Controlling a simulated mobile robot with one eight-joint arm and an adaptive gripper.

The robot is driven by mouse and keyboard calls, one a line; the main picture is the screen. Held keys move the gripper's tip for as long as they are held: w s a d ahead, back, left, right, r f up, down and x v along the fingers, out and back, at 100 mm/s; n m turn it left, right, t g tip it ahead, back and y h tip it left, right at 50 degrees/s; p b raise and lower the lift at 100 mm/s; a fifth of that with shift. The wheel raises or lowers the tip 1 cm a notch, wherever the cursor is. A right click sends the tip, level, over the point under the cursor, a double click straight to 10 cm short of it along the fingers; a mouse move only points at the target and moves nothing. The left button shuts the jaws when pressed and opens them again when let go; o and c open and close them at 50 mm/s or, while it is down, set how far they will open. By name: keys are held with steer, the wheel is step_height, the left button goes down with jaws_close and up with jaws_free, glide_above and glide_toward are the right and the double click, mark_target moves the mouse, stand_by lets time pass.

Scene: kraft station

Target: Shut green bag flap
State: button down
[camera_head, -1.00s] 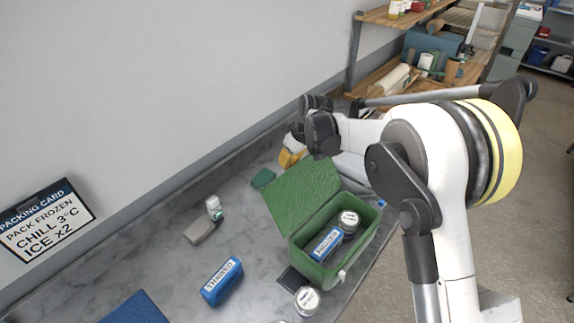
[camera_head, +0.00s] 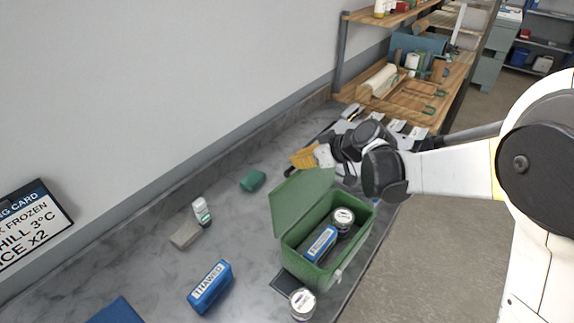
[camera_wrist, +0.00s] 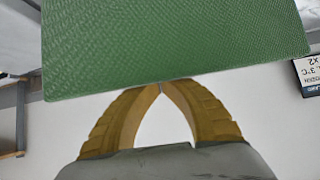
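The green bag (camera_head: 357,243) stands on the counter with its top open. Its green flap (camera_head: 302,203) stands up along the back left side. Inside are a blue labelled pack (camera_head: 320,243) and a jar with a white lid (camera_head: 344,216). My gripper (camera_head: 297,160), with yellow fingers, is behind and above the flap's top edge. In the wrist view the flap (camera_wrist: 175,40) fills the upper part. The two fingertips (camera_wrist: 160,88) meet just at the flap's edge; I cannot tell whether they touch it. Nothing shows held between them.
A blue THAWED pack (camera_head: 210,287), a grey block (camera_head: 185,235), a small white bottle (camera_head: 202,212) and a green item (camera_head: 253,180) lie left of the bag. A jar (camera_head: 303,303) stands in front. Shelves (camera_head: 400,85) rise behind.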

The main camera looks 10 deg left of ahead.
steer(key=shift+s+d+f+t+y+b, duration=0.4)
steer(key=shift+s+d+f+y+b, duration=0.45)
steer(key=shift+s+d+f+b, duration=1.6)
steer(key=shift+s+d+f+t+y+b, duration=0.4)
steer(key=shift+s+d+f+y+b, duration=0.6)
steer(key=shift+d+b, duration=2.8)
steer(key=shift+s+d+f+t+y+b, duration=0.55)
steer(key=shift+s+d+f+b, duration=0.75)
steer(key=shift+d+f+b, duration=1.35)
steer(key=shift+d+r, duration=0.55)
steer(key=shift+d, duration=0.3)
